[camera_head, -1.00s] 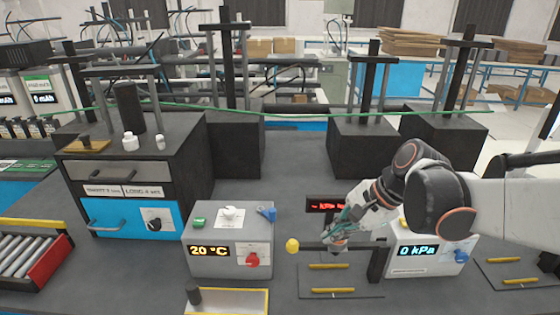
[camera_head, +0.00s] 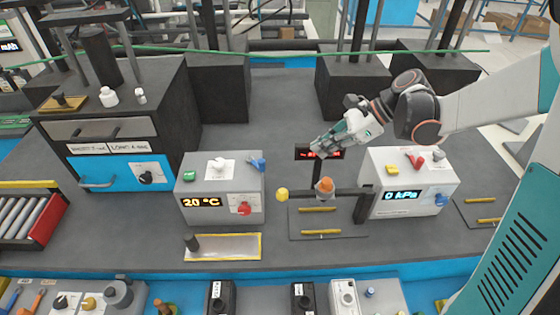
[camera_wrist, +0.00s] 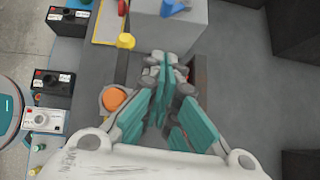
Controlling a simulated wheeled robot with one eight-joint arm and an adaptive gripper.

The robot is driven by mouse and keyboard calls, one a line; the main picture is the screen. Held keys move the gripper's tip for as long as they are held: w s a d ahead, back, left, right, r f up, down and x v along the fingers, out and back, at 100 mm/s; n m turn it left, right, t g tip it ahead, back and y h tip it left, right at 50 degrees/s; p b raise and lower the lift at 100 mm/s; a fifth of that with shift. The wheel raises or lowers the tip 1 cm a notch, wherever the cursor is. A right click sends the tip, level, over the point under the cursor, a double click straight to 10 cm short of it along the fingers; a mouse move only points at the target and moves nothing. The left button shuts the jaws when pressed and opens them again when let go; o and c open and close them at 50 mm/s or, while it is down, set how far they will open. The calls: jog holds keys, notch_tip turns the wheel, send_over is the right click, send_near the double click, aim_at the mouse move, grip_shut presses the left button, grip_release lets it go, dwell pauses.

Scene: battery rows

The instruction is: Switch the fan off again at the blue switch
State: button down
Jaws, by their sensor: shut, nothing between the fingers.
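A blue switch (camera_head: 257,165) sits at the top right edge of the grey box (camera_head: 200,180) that reads 20 °C. A blue part on a grey box also shows at the top of the wrist view (camera_wrist: 174,8). I cannot make out a fan for certain, nor read the switch's position. My gripper (camera_head: 318,150) is shut and empty, in front of the red display (camera_head: 305,153) and to the right of the blue switch, apart from it. In the wrist view its closed fingers (camera_wrist: 164,62) point toward the grey box.
A dark bar with a yellow knob (camera_head: 282,195) and an orange-topped part (camera_head: 325,186) stands below my gripper. The white 0 kPa box (camera_head: 390,210) with red and blue controls is at the right. A drawer cabinet (camera_head: 130,150) is at the left. Bare table lies behind the boxes.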

jog(key=b, duration=0.3)
send_near(256, 161)
jog(key=shift+s+f, duration=1.4)
jog(key=shift+f, duration=0.95)
jog(key=shift+a, duration=0.3)
